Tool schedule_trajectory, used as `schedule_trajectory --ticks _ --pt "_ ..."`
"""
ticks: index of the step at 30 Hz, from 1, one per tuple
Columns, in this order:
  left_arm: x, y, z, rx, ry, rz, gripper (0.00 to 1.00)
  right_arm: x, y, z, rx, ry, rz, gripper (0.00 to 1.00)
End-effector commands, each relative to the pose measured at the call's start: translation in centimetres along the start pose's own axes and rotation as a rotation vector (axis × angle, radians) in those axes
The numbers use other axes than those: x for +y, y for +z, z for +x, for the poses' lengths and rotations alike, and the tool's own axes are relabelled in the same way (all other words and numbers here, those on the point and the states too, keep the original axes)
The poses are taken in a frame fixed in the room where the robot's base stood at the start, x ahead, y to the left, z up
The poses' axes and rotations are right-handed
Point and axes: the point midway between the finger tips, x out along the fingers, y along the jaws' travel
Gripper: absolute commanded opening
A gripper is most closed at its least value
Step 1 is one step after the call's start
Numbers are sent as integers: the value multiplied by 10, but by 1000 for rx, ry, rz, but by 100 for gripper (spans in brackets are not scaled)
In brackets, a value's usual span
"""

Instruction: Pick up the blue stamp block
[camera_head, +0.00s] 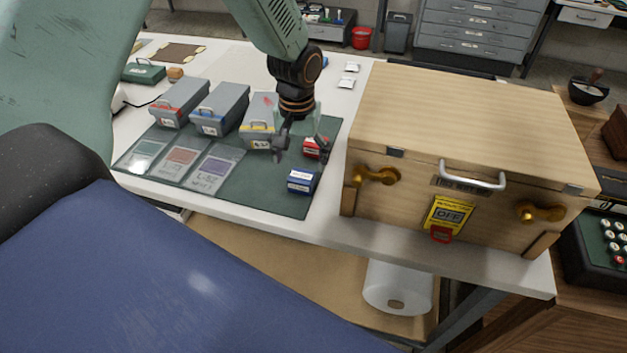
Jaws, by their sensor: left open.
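The blue stamp block (301,182) lies on the dark green mat (258,194), near the mat's front right corner. It is a small blue block with a white label on its front. My left gripper (302,152) hangs over the mat just behind and above the blue block, with its fingers apart. A red block (315,147) is beside the right finger, partly hidden by it; I cannot tell whether they touch. I see nothing held between the fingers. My right gripper is not in view.
Three grey boxes with red, blue (219,109) and yellow trim stand on the mat's back part. Clear sleeves (180,163) lie in front of them. A large wooden case (455,135) stands close on the right. The table edge is just in front.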

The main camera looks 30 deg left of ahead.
Motion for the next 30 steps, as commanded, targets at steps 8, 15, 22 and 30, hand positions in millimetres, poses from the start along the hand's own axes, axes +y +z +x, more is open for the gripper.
schedule_trajectory --ticks 8,15,22,30 --pt "-4 4 15 -13 2 28 81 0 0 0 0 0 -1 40" --pt "-5 1 41 -12 1 27 81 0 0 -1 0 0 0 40" --pt "-4 -2 71 -11 2 28 81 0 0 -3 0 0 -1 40" --pt "-2 -3 78 -8 2 31 81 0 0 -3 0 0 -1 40"
